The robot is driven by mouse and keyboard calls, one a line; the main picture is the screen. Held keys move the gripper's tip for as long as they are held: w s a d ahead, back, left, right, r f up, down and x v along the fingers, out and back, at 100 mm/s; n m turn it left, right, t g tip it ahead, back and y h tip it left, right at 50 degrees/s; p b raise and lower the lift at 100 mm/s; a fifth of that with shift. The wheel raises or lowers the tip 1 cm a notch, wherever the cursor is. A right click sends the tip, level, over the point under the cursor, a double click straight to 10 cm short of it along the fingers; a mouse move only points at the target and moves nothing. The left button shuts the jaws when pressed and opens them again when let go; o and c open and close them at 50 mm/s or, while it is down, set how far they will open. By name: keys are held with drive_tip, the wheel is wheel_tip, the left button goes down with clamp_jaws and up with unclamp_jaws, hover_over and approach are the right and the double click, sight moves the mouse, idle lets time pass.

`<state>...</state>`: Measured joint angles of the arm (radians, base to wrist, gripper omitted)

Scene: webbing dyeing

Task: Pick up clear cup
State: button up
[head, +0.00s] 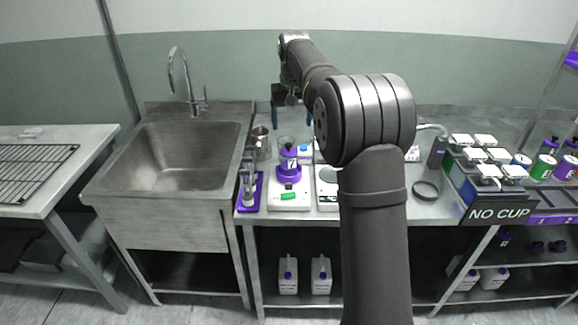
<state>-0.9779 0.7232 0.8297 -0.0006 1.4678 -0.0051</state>
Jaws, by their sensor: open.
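My gripper (290,98) is at the far end of my arm, above and behind the cup in the picture.
A purple stand (289,168) is on a white scale (289,198). A sink (185,158) is further left. A rack labelled NO CUP (499,213) is on the right. My arm hides part of the bench.

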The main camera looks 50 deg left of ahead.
sight(288, 151)
drive_tip(key=f, duration=0.6)
drive_tip(key=a+f, duration=0.1)
drive_tip(key=f, duration=0.2)
drive_tip(key=shift+w+f, duration=0.35)
drive_tip(key=shift+f, duration=0.05)
drive_tip(key=shift+w+a+f, duration=0.1)
drive_tip(key=shift+a+f, duration=0.2)
drive_tip(key=shift+f, duration=0.55)
drive_tip(key=shift+w+a+f, duration=0.1)
drive_tip(key=shift+a+f, duration=0.15)
drive_tip(key=shift+f, duration=0.6)
drive_tip(key=shift+a+f, duration=0.3)
drive_tip(key=shift+f, duration=0.55)
drive_tip(key=c, duration=1.2)
drive_tip(key=shift+r, duration=0.15)
